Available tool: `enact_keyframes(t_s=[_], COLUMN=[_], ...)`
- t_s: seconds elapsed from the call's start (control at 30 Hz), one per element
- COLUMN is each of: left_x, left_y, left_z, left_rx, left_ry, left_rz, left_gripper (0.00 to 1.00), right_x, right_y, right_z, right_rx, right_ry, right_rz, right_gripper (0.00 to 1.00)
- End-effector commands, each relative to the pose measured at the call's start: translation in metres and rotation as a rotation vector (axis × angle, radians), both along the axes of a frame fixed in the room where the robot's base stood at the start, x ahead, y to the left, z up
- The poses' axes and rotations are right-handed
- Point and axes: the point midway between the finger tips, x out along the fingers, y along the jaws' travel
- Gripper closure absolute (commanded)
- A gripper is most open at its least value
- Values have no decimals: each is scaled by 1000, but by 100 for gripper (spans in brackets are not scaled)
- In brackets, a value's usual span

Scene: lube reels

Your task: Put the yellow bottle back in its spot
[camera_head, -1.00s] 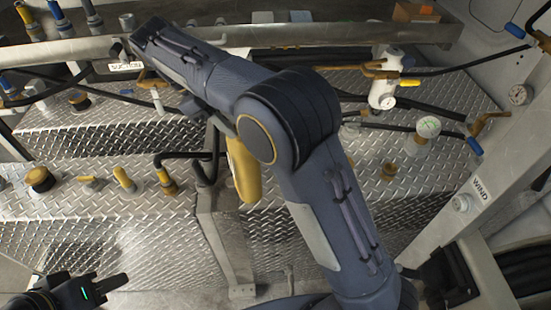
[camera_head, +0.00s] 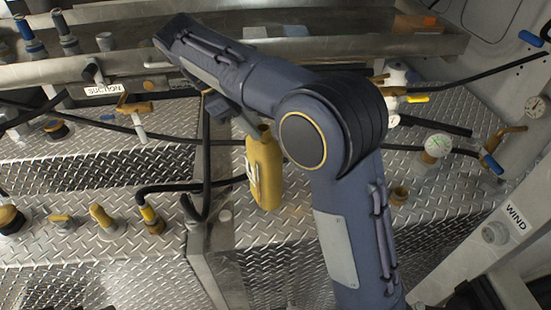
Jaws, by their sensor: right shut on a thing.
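The yellow bottle (camera_head: 265,172) hangs roughly upright, with a pale label on its left side, just left of my right arm's elbow. My right gripper (camera_head: 247,123) is partly hidden under my forearm; a grey finger reaches the bottle's top, and the gripper is shut on the bottle. The bottle shows in front of the diamond-plate surfaces, and I cannot tell how far it is from them. My left gripper is out of view. No empty spot for the bottle can be told apart with certainty.
A metal rail with a SUCTION label (camera_head: 102,90) crosses the back. Yellow-handled valves (camera_head: 103,217) and black hoses (camera_head: 165,188) stand at left. A white gauge (camera_head: 437,146) and valves are at right, near a post marked WIND (camera_head: 516,217).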

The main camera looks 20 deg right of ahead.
Motion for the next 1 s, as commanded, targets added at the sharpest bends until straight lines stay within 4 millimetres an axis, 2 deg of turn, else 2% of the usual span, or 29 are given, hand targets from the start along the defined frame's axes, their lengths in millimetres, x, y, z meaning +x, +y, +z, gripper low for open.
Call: enact_keyframes(t_s=[0.1, 0.33, 0.57, 0.8, 1.0], left_x=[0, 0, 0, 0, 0], left_y=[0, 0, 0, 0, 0], left_z=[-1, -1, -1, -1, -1], left_rx=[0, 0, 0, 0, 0], left_ry=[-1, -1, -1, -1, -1], left_rz=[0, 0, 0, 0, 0], left_gripper=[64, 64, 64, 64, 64], right_x=[-1, 0, -1, -1, 0], right_y=[-19, -41, -52, -53, -53], right_z=[-17, -43, -56, -84, -88], right_rx=[-1, -1, 0, -1, 1], right_ry=[1, -1, -1, -2, -3], right_rz=[-1, 0, -2, 1, 0], right_gripper=[100, 100, 100, 100, 100])
